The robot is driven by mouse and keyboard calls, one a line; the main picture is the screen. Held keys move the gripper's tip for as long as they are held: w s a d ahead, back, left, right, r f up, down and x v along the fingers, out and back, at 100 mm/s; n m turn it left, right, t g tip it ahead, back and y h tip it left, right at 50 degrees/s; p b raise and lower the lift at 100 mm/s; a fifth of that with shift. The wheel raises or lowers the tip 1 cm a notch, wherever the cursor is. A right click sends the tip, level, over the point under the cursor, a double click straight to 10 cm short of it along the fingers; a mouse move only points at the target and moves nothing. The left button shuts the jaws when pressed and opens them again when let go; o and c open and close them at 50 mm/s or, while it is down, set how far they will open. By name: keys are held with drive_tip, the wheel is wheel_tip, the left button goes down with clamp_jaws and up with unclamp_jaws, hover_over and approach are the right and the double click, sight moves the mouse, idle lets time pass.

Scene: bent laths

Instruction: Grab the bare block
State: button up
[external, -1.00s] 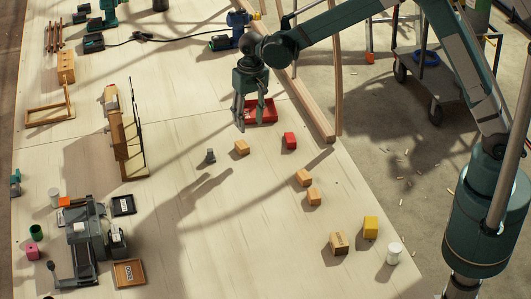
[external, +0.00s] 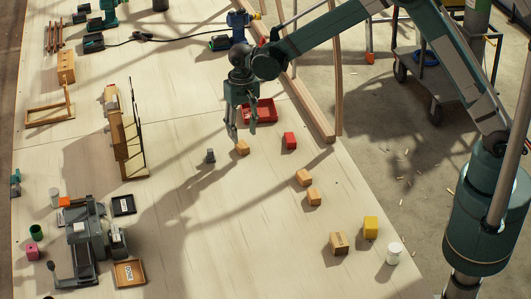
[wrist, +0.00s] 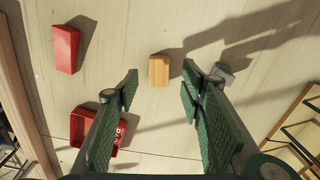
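A plain tan wooden block (external: 242,148) lies on the table just below my gripper (external: 241,131). In the wrist view the block (wrist: 159,70) shows ahead, between the tips of the two green fingers (wrist: 160,85). My gripper is open, with nothing between its pads, and appears to be above the block. Other tan blocks (external: 304,178) (external: 314,197) lie to the lower right, and a larger one with dark marking (external: 339,242) is nearer the front edge. I cannot tell whether every face of the block below me is unmarked.
A red block (external: 289,141) lies to the right, and a red tray (external: 262,111) is behind my gripper. A small grey piece (external: 210,156) is to the left. A yellow block (external: 371,227) and white cylinder (external: 394,253) stand at the lower right.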

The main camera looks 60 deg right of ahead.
sight(243, 145)
drive_tip(key=shift+f, duration=0.55)
drive_tip(key=shift+f, duration=2.6)
drive_tip(key=c, duration=0.9)
